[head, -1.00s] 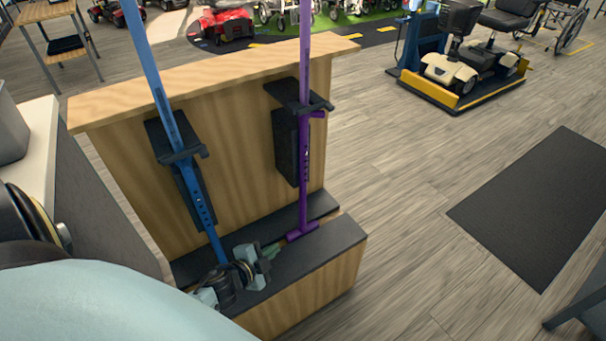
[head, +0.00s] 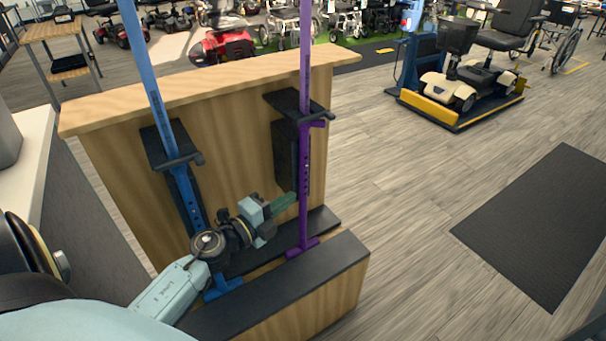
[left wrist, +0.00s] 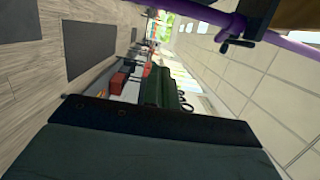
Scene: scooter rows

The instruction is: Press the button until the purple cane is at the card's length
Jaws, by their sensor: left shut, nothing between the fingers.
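The purple cane (head: 304,215) stands upright at the right of a wooden stand, with a row of small holes on its lower shaft and its foot on the dark ledge. It passes a black holder (head: 297,104). In the left wrist view, a purple bar (left wrist: 205,13) crosses the top right corner. My left gripper (head: 287,201) is shut and empty, its green fingertips close to the left of the purple shaft; I cannot tell if they touch. The button is too small to make out, and I see no card. My right gripper is out of view.
A blue cane (head: 158,90) stands in a second holder to the left, behind my left forearm. The wooden stand (head: 235,130) backs both canes, above a black-topped step (head: 300,285). A dark mat (head: 530,225) lies on open floor at right. A scooter (head: 458,75) stands beyond.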

